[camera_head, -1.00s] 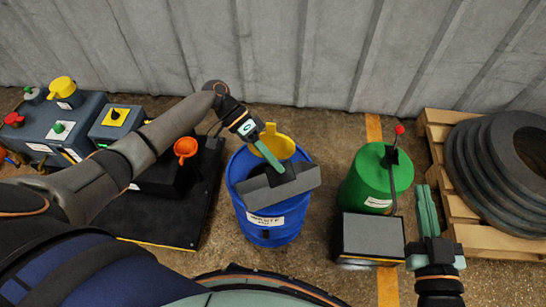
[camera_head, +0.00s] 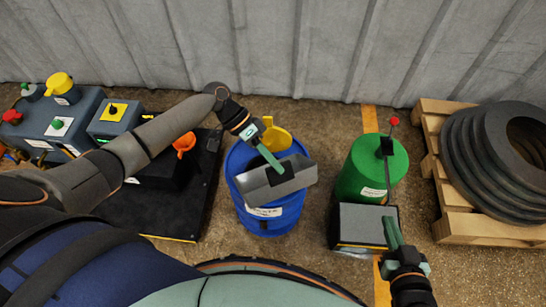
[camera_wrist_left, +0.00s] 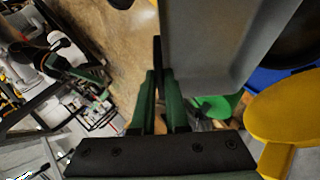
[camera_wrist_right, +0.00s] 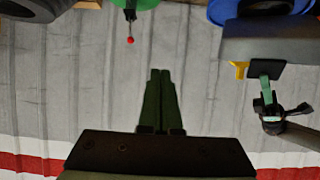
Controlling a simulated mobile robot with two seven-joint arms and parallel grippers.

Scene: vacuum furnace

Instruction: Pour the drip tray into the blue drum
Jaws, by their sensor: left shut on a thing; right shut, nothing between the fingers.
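The drip tray (camera_head: 292,184) is a long grey trough held above the open top of the blue drum (camera_head: 265,218), which has a white label. It hides much of the drum's mouth, and I cannot see any liquid. My left gripper (camera_head: 272,160) is shut on the dark handle of the drip tray. The tray's grey side also fills the upper middle of the left wrist view (camera_wrist_left: 210,50). My right gripper (camera_head: 392,232) is shut and empty, beside the grey-topped box. Its closed fingers show in the right wrist view (camera_wrist_right: 159,98).
A yellow lid or funnel (camera_head: 277,138) stands at the drum's back rim. A green can (camera_head: 368,172) with a red-tipped lever and a grey-topped box (camera_head: 360,226) stand to the right. A pallet (camera_head: 455,222) bears dark rings. Pump equipment (camera_head: 50,118) is at left.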

